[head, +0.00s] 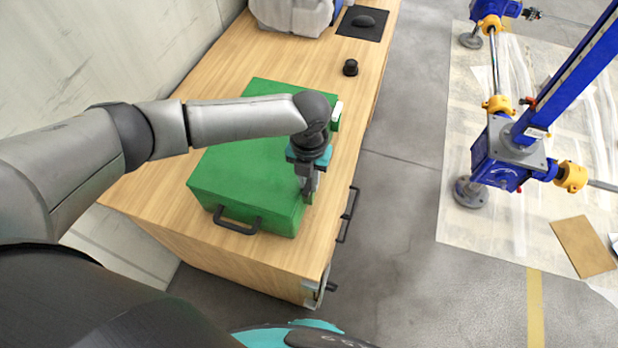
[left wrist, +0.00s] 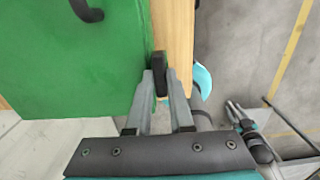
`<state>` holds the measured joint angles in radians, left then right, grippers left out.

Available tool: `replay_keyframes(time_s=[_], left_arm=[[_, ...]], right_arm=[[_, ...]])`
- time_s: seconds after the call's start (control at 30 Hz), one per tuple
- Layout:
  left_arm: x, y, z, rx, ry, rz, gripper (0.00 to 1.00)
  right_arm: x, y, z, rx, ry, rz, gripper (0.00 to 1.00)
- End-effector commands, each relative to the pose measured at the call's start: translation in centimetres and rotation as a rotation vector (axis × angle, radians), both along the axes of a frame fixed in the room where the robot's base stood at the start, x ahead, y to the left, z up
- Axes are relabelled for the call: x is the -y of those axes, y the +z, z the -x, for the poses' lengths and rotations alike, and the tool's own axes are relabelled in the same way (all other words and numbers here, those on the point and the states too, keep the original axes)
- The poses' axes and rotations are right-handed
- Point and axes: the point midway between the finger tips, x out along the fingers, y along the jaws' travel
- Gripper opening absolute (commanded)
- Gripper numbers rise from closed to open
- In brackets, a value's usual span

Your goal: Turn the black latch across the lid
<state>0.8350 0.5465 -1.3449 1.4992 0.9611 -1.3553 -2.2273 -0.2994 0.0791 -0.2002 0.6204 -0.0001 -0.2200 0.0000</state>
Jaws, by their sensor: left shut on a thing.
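The green box (head: 240,170) sits shut on the wooden cabinet, with a black handle (head: 236,220) on its near side. It fills the left of the left wrist view (left wrist: 75,65). My left gripper (head: 309,190) is at the box's right edge, near the front corner. In the left wrist view its two fingers (left wrist: 160,78) are closed around the small black latch (left wrist: 159,66) at the edge of the green lid. In the head view the latch is mostly hidden by the gripper.
The wooden cabinet top (head: 150,185) has a black knob (head: 350,67) and a black plate (head: 363,22) farther back. A pale object (head: 292,15) stands at the back. Black handles (head: 348,213) stick out from the cabinet's right side.

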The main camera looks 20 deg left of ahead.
Motion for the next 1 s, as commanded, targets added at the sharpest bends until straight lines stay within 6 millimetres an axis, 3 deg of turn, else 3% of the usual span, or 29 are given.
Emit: replay_keyframes(time_s=[0.37,1.0], left_arm=[[0.0,0.3,-0.1,0.000,0.127,0.001,0.00],[0.0,0.3,-0.1,0.001,0.711,0.000,0.00]], right_arm=[[0.0,1.4,0.0,0.000,-0.001,0.000,0.50],[0.0,6.0,0.0,0.000,-0.001,0.000,0.50]])
